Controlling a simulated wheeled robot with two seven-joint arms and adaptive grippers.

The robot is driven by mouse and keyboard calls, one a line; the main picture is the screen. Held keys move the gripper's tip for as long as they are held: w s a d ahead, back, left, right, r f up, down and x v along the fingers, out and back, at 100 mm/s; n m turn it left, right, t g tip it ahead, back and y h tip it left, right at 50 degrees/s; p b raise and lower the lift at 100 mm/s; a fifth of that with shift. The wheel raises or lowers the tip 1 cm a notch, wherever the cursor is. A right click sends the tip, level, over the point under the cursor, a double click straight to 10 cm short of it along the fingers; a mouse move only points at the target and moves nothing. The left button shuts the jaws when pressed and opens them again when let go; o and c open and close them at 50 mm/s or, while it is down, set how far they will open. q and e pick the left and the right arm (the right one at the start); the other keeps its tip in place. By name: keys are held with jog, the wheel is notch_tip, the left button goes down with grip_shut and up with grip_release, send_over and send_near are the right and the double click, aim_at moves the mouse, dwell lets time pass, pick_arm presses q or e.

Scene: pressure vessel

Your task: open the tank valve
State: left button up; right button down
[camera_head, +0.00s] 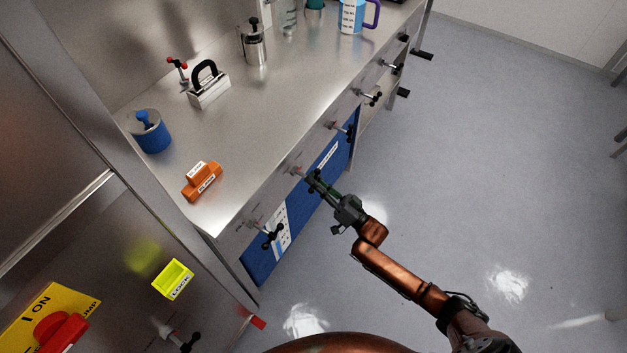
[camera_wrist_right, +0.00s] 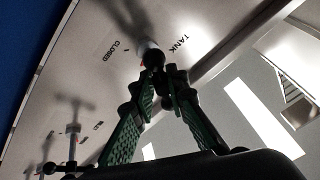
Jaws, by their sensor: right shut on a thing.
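The tank valve (camera_head: 297,170) sticks out from the front edge of the steel bench in the head view, its handle mostly hidden by my gripper. In the right wrist view its dark handle (camera_wrist_right: 152,58) is between my green fingertips, on a pale stem from the panel. The panel beside it reads "TANK" and "CLOSED". My right gripper (camera_head: 315,183) is shut on the valve handle; it also shows in the right wrist view (camera_wrist_right: 157,75). How far the handle is turned is hard to tell. My left gripper is not in view.
More valves line the bench front: one nearer (camera_head: 272,236) and several farther along (camera_head: 341,128). A blue panel (camera_head: 263,262) lies below. An orange block (camera_head: 202,182) and a blue pot (camera_head: 150,132) stand on the bench. A red switch (camera_head: 62,330) is lower left. The floor right is clear.

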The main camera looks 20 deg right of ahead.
jog(key=n, duration=0.2)
jog(key=n+g+y+b, duration=0.1)
jog(key=n+g+y, duration=0.1)
jog(key=n, duration=0.1)
jog(key=shift+a+r+n, duration=0.2)
jog(key=shift+r+n, duration=0.05)
jog(key=shift+n, duration=0.05)
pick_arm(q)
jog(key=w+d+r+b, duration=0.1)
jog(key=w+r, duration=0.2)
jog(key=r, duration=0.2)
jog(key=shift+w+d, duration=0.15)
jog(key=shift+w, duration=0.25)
pick_arm(e)
jog(key=shift+s+a+n+g+y, duration=0.1)
jog(key=shift+n+g+y, duration=0.4)
jog(key=shift+n, duration=0.5)
jog(key=shift+s+a+n+g+y, duration=0.1)
jog(key=shift+n+g+y, duration=0.35)
jog(key=shift+n, duration=0.55)
jog(key=shift+g, duration=0.25)
jog(key=c, duration=2.1)
grip_release()
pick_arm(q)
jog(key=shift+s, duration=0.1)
pick_arm(e)
jog(key=shift+o, duration=0.4)
jog(key=shift+w+d+f, duration=0.1)
jog(key=shift+d, duration=0.1)
jog(key=v, duration=1.2)
